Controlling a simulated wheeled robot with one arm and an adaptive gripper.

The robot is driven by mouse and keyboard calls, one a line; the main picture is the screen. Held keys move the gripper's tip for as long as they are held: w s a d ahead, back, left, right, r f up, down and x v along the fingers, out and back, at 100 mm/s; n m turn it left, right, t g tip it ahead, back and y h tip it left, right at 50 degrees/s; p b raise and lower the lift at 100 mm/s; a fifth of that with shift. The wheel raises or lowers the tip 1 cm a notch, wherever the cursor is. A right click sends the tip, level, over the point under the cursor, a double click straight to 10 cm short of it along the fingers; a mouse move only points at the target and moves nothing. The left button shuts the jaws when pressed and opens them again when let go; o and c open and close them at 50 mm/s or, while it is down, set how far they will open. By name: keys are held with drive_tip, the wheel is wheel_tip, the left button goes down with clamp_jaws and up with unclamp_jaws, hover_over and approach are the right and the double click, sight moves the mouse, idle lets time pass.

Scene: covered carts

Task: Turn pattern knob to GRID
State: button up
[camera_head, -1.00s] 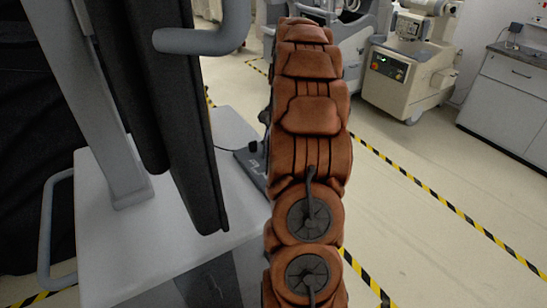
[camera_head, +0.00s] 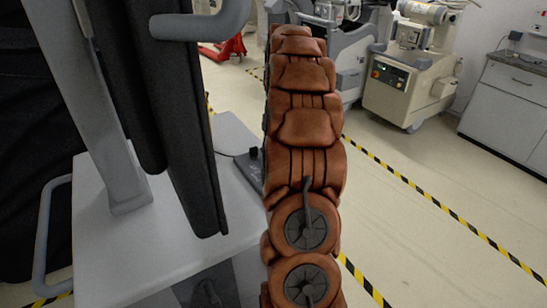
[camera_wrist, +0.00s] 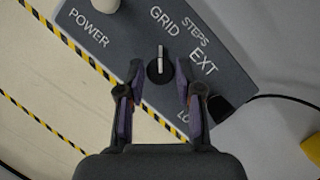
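In the wrist view, a dark grey control box carries a round black pattern knob (camera_wrist: 153,76) with a white pointer line. The pointer aims up in the picture, toward the word GRID (camera_wrist: 165,20); EXT is printed to its right, and POWER to the left. My gripper (camera_wrist: 158,84) is open, one finger on each side of the knob. Small gaps seem to show between fingers and knob; contact is not clear. In the head view, part of the control box (camera_head: 248,168) shows on the cart's top behind my arm; my gripper and the knob are hidden there.
A grey cart top (camera_head: 95,250) with an upright post and dark padded panels (camera_head: 190,150) stands close left of my arm. A pale knob (camera_wrist: 104,5) sits near POWER. A beige machine (camera_head: 405,85) and cabinet (camera_head: 510,100) stand back right; taped floor between is clear.

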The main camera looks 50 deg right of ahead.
drive_tip(key=o, duration=0.3)
drive_tip(key=shift+r+p, duration=0.15)
drive_tip(key=shift+p, duration=0.15)
drive_tip(key=shift+s+r+m+t+p, duration=0.15)
drive_tip(key=shift+m+t+p, duration=0.25)
drive_tip(key=shift+m+p, duration=0.45)
drive_tip(key=m+t+p, duration=0.1)
drive_tip(key=m+p, duration=0.1)
drive_tip(key=m, duration=0.2)
drive_tip(key=shift+s+y+p, duration=0.1)
drive_tip(key=shift+y+p, duration=0.2)
drive_tip(key=shift+p, duration=0.1)
drive_tip(key=shift+m+t+p, duration=0.9)
drive_tip(key=shift+m+p, duration=0.35)
drive_tip(key=shift+m, duration=0.5)
